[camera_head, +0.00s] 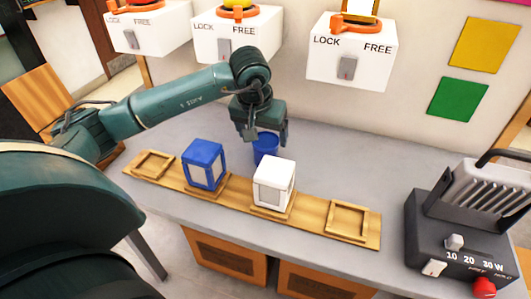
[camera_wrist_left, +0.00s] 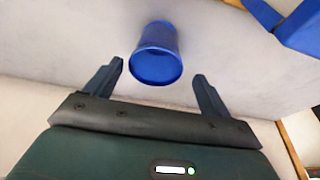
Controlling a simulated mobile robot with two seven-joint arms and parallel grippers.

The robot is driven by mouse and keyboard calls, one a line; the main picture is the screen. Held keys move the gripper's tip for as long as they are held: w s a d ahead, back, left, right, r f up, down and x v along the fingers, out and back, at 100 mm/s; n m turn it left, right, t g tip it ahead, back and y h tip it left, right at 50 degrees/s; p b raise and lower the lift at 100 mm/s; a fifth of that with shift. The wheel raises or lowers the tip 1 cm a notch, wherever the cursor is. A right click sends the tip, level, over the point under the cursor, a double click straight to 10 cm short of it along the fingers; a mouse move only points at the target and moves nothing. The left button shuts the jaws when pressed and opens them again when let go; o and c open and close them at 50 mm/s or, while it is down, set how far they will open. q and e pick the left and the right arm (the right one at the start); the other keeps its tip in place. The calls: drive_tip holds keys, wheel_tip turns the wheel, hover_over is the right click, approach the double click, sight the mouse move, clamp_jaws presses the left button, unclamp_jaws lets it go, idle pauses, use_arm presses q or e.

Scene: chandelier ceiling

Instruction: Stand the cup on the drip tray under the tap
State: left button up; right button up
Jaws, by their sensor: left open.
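A blue cup (camera_head: 266,146) stands on the grey counter behind the wooden strip, partly hidden by the blocks and my gripper in the head view. My left gripper (camera_head: 267,137) is open and points down right at the cup. In the left wrist view the cup (camera_wrist_left: 157,50) lies ahead of and between the two spread fingers of the gripper (camera_wrist_left: 158,72), with clear gaps on both sides. I cannot make out a tap or drip tray for certain. My right gripper is not in view.
A wooden strip (camera_head: 328,230) with square frames holds a blue lantern-like block (camera_head: 203,164) and a white one (camera_head: 273,184) close in front of the cup. White LOCK/FREE boxes (camera_head: 350,62) hang on the wall. A dark machine (camera_head: 465,225) stands at right.

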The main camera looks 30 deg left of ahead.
sight(266, 146)
use_arm(q)
drive_tip(key=x, duration=0.4)
drive_tip(key=shift+d+f, duration=0.35)
